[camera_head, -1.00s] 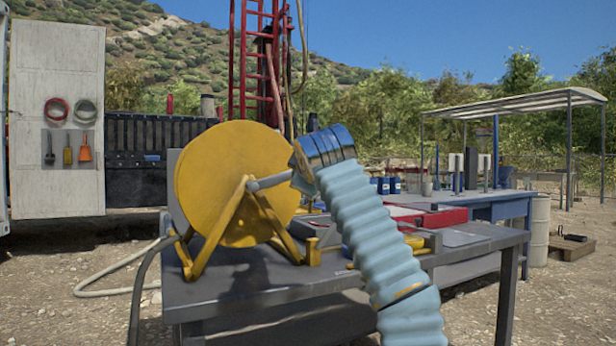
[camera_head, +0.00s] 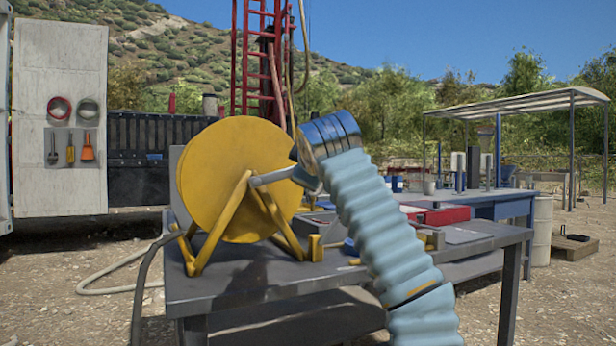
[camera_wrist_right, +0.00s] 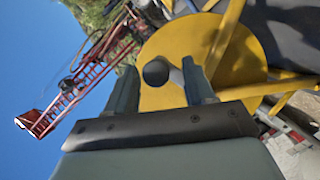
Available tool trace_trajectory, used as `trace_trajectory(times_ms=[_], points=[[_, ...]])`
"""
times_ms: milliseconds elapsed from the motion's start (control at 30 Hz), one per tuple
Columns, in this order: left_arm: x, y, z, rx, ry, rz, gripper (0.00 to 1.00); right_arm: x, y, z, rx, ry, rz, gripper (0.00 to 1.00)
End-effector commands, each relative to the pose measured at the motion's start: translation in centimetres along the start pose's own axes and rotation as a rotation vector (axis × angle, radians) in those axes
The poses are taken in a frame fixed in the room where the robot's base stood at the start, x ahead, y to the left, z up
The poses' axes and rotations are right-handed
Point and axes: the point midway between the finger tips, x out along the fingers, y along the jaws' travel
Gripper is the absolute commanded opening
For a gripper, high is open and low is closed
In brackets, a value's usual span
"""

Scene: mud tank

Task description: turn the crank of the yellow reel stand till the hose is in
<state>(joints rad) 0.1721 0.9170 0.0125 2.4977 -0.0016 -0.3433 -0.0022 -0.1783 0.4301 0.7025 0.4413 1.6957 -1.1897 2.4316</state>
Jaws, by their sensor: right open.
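The yellow reel stand (camera_head: 222,180) stands on the grey table, with its large round disc facing me. Its grey crank arm (camera_head: 270,178) reaches right from the hub towards my right gripper (camera_head: 308,180), which is partly hidden by my wrist. In the right wrist view the dark round crank knob (camera_wrist_right: 155,72) shows between the two spread fingers of my right gripper (camera_wrist_right: 160,85). I see no closed grip on it. A dark hose (camera_head: 147,280) runs from the left of the stand down past the table edge. My left gripper is not in view.
The grey table (camera_head: 260,283) carries the stand, with a red box (camera_head: 445,215) further right. A pale hose (camera_head: 110,278) lies on the ground at left. A blue workbench (camera_head: 500,207) and a white barrel (camera_head: 542,230) stand behind.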

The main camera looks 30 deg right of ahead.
Motion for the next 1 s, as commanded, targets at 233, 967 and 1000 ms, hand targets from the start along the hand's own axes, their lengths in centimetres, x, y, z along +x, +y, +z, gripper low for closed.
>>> trace_trajectory(times_ms=[233,967,1000], points=[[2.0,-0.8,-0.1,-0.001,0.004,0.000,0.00,-6.2,-0.3,0.1,0.001,0.004,0.000,0.53],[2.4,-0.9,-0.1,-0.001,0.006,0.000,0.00,-11.2,-0.2,-0.1,0.000,0.002,-0.003,0.53],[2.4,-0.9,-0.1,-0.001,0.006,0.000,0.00,-11.2,-0.2,-0.1,0.000,0.002,-0.003,0.53]])
